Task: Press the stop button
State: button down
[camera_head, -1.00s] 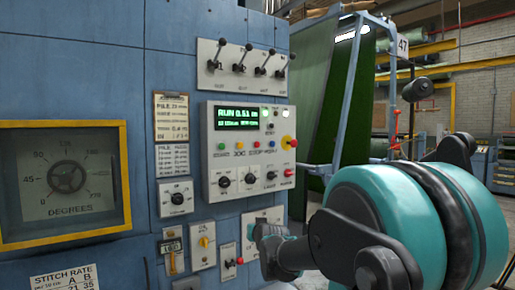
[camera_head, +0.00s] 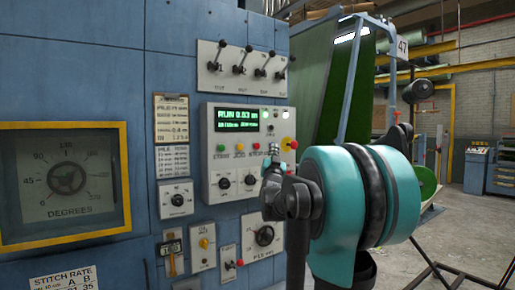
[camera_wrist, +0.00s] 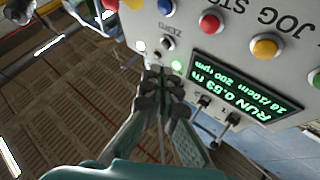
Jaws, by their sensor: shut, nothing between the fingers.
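The stop button is a round red button on the light grey control panel (camera_head: 212,188). In the head view it (camera_head: 257,147) sits in a row right of a green and a yellow button, just left of my gripper (camera_head: 274,150). In the wrist view, upside down, the red button (camera_wrist: 210,24) lies near the "STOP" lettering, between the yellow button (camera_wrist: 264,47) and the blue button (camera_wrist: 166,7). My gripper (camera_wrist: 160,71) is shut and empty, its tips below and left of the red button there. I cannot tell whether the tips touch the panel.
The lit display (camera_head: 236,119) reads RUN 0.53. A red mushroom knob on yellow (camera_head: 288,144) sits at the panel's right. Levers (camera_head: 240,67) stand above; a black dial (camera_head: 265,235) and small switches lie below. Open floor (camera_head: 470,235) extends right.

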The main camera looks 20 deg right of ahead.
aim_at(257, 146)
jog(key=shift+w, duration=0.1)
jog(key=shift+w+a, duration=0.45)
jog(key=shift+w, duration=0.9)
jog(key=shift+w+a, duration=0.45)
jog(key=shift+w, duration=0.95)
jog(key=shift+w+a, duration=0.45)
jog(key=shift+w, duration=0.9)
jog(key=shift+w, duration=0.15)
jog(key=shift+w+a, duration=0.15)
jog(key=shift+w, duration=0.1)
jog(key=shift+w+a, duration=0.15)
jog(key=shift+w, duration=0.35)
jog(key=shift+s+d, duration=0.3)
jog(key=shift+s, duration=0.6)
